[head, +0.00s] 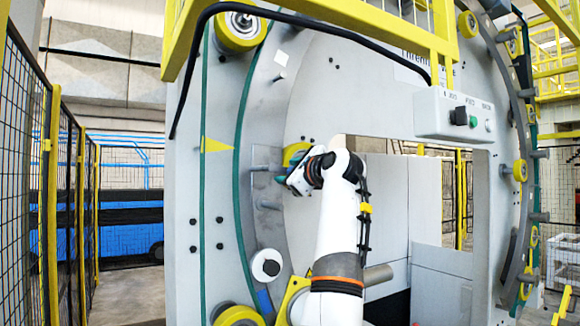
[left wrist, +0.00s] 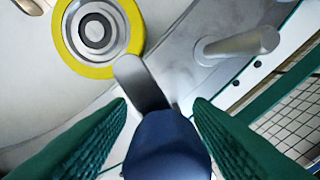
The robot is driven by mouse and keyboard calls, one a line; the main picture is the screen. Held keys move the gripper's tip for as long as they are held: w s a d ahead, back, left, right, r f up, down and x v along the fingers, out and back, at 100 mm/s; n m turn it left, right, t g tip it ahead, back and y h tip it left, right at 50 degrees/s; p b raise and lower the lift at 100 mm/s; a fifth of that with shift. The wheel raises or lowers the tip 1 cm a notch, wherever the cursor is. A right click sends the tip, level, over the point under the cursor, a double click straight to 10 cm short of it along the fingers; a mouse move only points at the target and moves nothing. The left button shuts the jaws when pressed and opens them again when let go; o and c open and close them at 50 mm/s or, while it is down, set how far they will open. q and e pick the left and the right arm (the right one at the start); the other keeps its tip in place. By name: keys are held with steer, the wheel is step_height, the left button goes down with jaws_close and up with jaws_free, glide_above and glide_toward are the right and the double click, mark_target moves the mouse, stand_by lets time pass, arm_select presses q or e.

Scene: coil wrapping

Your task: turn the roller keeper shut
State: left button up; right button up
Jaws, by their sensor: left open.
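The roller keeper shows in the left wrist view as a grey metal tongue with a dark blue grip (left wrist: 165,145). The grip lies between the two green fingers of my left gripper (left wrist: 158,103), with gaps visible at the fingertips. The fingers are open. A yellow-rimmed roller (left wrist: 97,30) with a grey hub sits beside the tongue's tip. In the head view my left gripper (head: 284,181) is at the ring's left side, just below a yellow roller (head: 296,150) that it partly hides. The keeper cannot be made out clearly there. My right gripper is not in view.
A grey metal peg (left wrist: 238,46) sticks out near the keeper. The large grey ring machine carries more yellow rollers (head: 240,28) and a control box (head: 466,117). A black cable arches across the top. Mesh fencing (head: 50,190) stands at the left.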

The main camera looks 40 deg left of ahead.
arm_select(q)
steer(key=shift+c, duration=0.2)
steer(key=c, duration=0.9)
steer(key=shift+s+r, duration=0.15)
steer(key=shift+r, duration=0.05)
jaws_close()
steer(key=shift+m, duration=0.3)
steer(key=m+b, duration=0.1)
steer(key=f+m, duration=0.1)
steer(key=m, duration=0.1)
steer(key=s+f+m+b, duration=0.1)
steer(key=m, duration=0.1)
steer(key=shift+b, duration=0.35)
steer(key=m+b, duration=0.1)
steer(key=m, duration=0.1)
steer(key=s+f+m+b, duration=0.1)
steer(key=m, duration=0.1)
steer(key=m+b, duration=0.1)
steer(key=m, duration=0.1)
steer(key=shift+s+a+f+m+b, duration=0.3)
steer(key=shift+a+m+b, duration=0.05)
steer(key=shift+a+m, duration=0.05)
